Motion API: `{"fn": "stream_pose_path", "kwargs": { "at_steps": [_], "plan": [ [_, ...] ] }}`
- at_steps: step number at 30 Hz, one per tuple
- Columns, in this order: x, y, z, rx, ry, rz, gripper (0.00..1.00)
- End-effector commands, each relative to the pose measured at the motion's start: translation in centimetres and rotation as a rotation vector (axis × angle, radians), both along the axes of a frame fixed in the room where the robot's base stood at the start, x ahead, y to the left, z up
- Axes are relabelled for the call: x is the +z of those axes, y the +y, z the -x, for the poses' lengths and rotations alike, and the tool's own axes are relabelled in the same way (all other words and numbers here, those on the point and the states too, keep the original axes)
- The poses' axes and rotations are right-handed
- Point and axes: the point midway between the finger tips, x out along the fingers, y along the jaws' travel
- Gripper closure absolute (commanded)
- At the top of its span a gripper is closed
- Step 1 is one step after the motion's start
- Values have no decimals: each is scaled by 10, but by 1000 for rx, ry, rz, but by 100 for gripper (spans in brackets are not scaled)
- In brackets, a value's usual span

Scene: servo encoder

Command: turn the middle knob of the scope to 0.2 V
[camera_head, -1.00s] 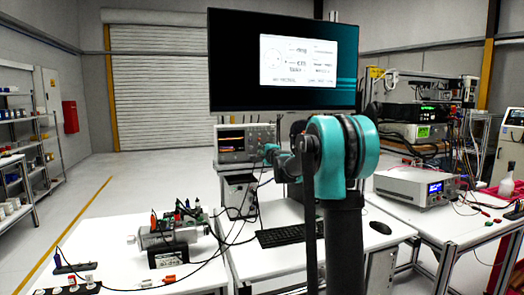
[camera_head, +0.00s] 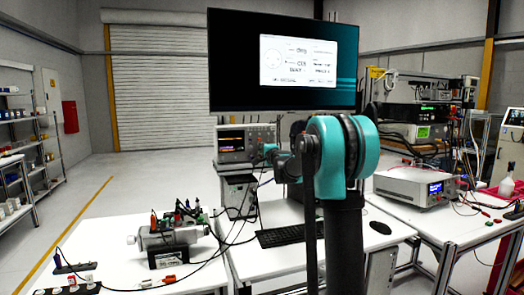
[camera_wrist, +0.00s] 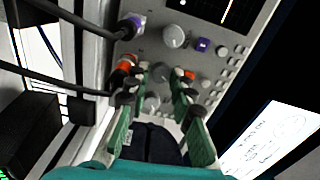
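The scope (camera_head: 246,143) stands at the back of the middle bench in the head view, with its screen lit. The wrist view shows its tilted grey front panel (camera_wrist: 222,62) close up, with a large grey knob (camera_wrist: 174,36), a purple button (camera_wrist: 203,44) and a smaller grey knob (camera_wrist: 161,72). My gripper (camera_wrist: 159,78) has its two green fingers apart at the panel. The smaller knob shows between the fingertips; I cannot tell whether they touch it. Another round grey part (camera_wrist: 152,103) lies between the fingers. The knob's setting is not readable.
Cables with plugs (camera_wrist: 130,26) run into the panel close to the left finger. A large monitor (camera_head: 284,60) stands above the bench. A keyboard (camera_head: 288,234) and mouse (camera_head: 380,228) lie in front. A motor rig (camera_head: 170,236) with wires stands on the left bench.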

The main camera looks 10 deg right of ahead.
Motion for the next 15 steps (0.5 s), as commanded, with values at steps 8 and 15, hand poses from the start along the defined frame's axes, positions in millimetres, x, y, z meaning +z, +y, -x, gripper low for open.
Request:
{"fn": "stream_pose_path", "kwargs": {
  "at_steps": [8, 15],
  "plan": [
    [1, 0, 0, 0, 0, -2, 72],
    [1, 0, -1, 0, 17, -89, 72]
  ]
}}
